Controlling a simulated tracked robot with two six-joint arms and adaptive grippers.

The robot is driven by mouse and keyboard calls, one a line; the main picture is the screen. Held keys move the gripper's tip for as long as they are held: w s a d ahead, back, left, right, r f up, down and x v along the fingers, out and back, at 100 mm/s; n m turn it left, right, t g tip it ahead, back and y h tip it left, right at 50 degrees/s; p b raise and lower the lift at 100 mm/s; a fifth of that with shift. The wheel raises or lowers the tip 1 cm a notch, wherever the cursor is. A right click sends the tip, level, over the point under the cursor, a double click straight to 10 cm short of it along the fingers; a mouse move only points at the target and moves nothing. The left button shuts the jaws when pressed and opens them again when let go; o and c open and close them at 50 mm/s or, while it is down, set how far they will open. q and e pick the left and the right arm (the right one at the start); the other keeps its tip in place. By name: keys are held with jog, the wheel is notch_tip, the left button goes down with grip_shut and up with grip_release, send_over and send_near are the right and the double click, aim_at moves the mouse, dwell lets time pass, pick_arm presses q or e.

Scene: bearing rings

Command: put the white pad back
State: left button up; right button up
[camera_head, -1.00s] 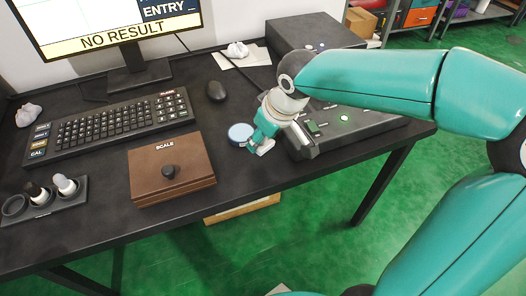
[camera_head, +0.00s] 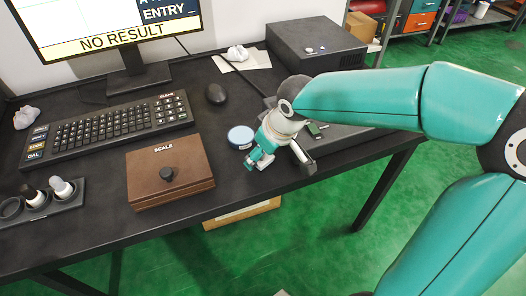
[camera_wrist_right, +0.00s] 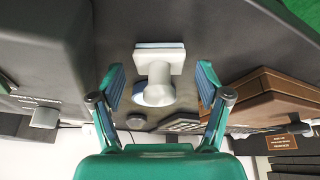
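The white pad (camera_wrist_right: 159,62) shows in the right wrist view as a pale flat block with a short stem, between the two fingers. My right gripper (camera_wrist_right: 161,88) is open, with a visible gap on each side of the stem. In the head view the right gripper (camera_head: 262,160) is low over the desk near its front edge, just in front of a round blue-and-white tin (camera_head: 241,137). The gripper largely hides the pad there. The tin (camera_wrist_right: 153,95) appears behind the stem in the wrist view. My left gripper is not in view.
A brown scale box (camera_head: 170,172) lies left of the gripper. A holder (camera_head: 40,208) with two capped items and an empty round socket is at far left. Keyboard (camera_head: 105,128), mouse (camera_head: 216,93) and monitor stand behind. A dark device (camera_head: 335,135) is partly under my arm.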

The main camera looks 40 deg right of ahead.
jog(key=shift+r, duration=0.1)
jog(key=shift+r, duration=0.25)
jog(key=p+v, duration=0.3)
jog(key=v, duration=0.8)
jog(key=shift+s+r, duration=0.25)
